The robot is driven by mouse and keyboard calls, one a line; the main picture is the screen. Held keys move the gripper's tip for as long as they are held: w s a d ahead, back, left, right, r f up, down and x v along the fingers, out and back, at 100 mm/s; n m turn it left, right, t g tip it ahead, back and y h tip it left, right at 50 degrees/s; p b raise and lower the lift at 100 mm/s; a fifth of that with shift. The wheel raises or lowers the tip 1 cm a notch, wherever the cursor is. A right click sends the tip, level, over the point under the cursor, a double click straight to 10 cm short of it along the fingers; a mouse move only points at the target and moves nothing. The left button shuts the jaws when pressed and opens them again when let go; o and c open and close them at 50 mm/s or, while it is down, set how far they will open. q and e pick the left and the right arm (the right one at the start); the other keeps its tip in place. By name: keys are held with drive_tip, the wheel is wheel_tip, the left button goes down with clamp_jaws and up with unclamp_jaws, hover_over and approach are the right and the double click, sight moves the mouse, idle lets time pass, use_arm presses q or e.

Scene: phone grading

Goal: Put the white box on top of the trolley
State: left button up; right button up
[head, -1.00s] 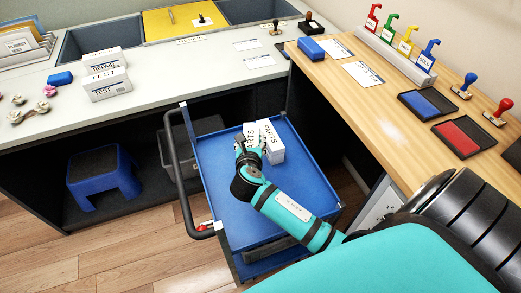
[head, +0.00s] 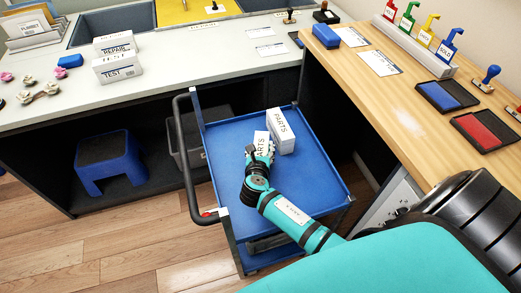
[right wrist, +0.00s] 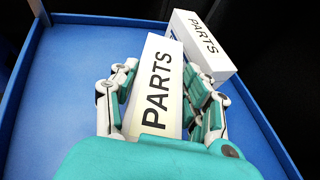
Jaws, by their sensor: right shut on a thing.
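My right gripper (head: 258,156) is shut on a white box marked PARTS (head: 262,140), over the blue top tray of the trolley (head: 312,188). In the right wrist view the fingers (right wrist: 160,80) stand on both sides of this box (right wrist: 158,88). A second white PARTS box (head: 281,131) rests on the tray beside it, farther from me; it also shows in the right wrist view (right wrist: 204,46). I cannot tell whether the held box touches the tray. My left gripper is not in view.
The trolley has a black handle (head: 186,150) on its left. White REPAIR and TEST boxes (head: 119,68) stand on the grey counter (head: 160,65). A wooden desk (head: 400,110) with stamps and ink pads is at the right. The tray's near part is clear.

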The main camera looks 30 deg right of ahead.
drive_tip(key=o, duration=1.4)
drive_tip(key=shift+f, duration=0.1)
drive_tip(key=shift+s+a+r, duration=0.15)
drive_tip(key=shift+s+r, duration=0.05)
drive_tip(key=p+v, duration=0.1)
drive_tip(key=v, duration=1)
drive_tip(key=shift+s, duration=0.2)
drive_tip(key=shift+a, duration=0.15)
